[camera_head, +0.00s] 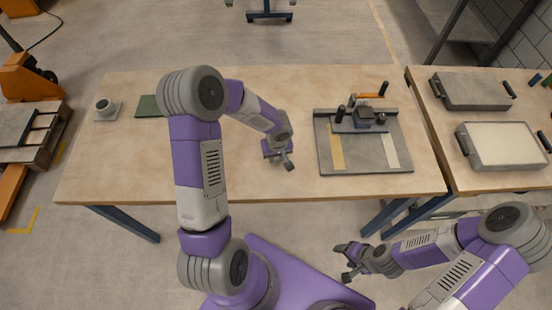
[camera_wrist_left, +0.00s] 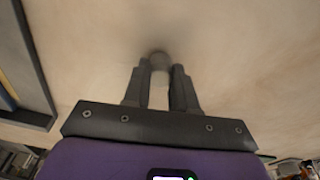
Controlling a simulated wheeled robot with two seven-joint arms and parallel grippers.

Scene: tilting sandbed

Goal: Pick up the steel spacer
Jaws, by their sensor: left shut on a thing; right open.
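My left gripper (camera_head: 287,161) is over the middle of the wooden table, left of the grey plate with the clamp fixture. In the left wrist view its two dark fingers (camera_wrist_left: 160,78) are closed on a small, round grey thing, which I take to be the steel spacer (camera_wrist_left: 159,59). The spacer is blurred and partly hidden by the fingers. I cannot tell how far it is above the wood. My right gripper (camera_head: 346,263) is open and empty, in front of the table's front edge.
The grey plate (camera_head: 345,170) carries a dark clamp fixture (camera_head: 362,118) with black knobs. A grey cup-like part (camera_head: 103,105) and a green mat (camera_head: 148,106) lie at the far left. Two trays (camera_head: 472,91) (camera_head: 503,146) stand on the right table. The table's front left is clear.

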